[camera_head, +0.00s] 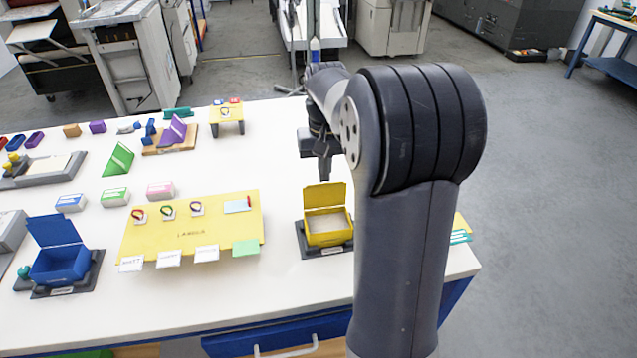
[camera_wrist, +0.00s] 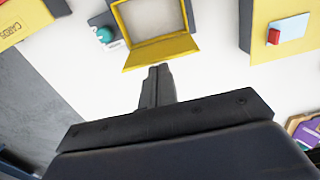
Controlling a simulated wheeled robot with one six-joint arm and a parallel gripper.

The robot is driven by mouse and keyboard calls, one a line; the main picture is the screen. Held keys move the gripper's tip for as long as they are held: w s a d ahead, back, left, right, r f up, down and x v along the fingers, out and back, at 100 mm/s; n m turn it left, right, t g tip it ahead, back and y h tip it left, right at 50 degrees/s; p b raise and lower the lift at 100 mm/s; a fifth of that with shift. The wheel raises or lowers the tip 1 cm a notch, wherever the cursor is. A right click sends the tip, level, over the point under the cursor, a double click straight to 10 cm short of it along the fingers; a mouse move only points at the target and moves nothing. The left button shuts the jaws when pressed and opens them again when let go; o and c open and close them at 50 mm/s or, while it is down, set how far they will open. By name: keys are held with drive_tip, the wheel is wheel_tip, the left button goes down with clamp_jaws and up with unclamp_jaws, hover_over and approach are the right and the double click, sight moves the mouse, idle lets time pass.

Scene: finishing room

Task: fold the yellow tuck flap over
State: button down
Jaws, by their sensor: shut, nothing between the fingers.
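The yellow box (camera_head: 328,238) stands on a dark base (camera_head: 322,251) near the right end of the table. Its yellow tuck flap (camera_head: 325,195) stands up from the far edge, and the box's top is open, showing a pale inside. In the wrist view the flap (camera_wrist: 160,52) lies between the box and my fingertips. My gripper (camera_head: 324,178) points down just behind the flap, shut and empty. Its fingertips (camera_wrist: 157,72) also show close to the flap's edge in the wrist view; I cannot tell whether they touch it.
A yellow mat (camera_head: 190,237) with small rings and cards lies left of the box. A blue box (camera_head: 60,262) with a raised lid stands further left. A small yellow stand (camera_head: 227,115) is behind. My arm hides the table's right part. White table is clear behind the flap's left.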

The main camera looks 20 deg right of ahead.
idle(0.4)
drive_tip(key=shift+s+a+f, duration=0.15)
drive_tip(key=shift+s+f, duration=0.05)
drive_tip(key=shift+s, duration=0.5)
drive_tip(key=shift+b, duration=0.3)
drive_tip(key=shift+s+a+f, duration=0.15)
drive_tip(key=shift+s+f, duration=0.15)
drive_tip(key=shift+s, duration=0.45)
drive_tip(key=shift+f+b, duration=0.1)
drive_tip(key=shift+b, duration=0.2)
wheel_tip(320, 180, up, 10)
drive_tip(key=p, duration=0.9)
idle(0.5)
drive_tip(key=shift+w+a, duration=0.1)
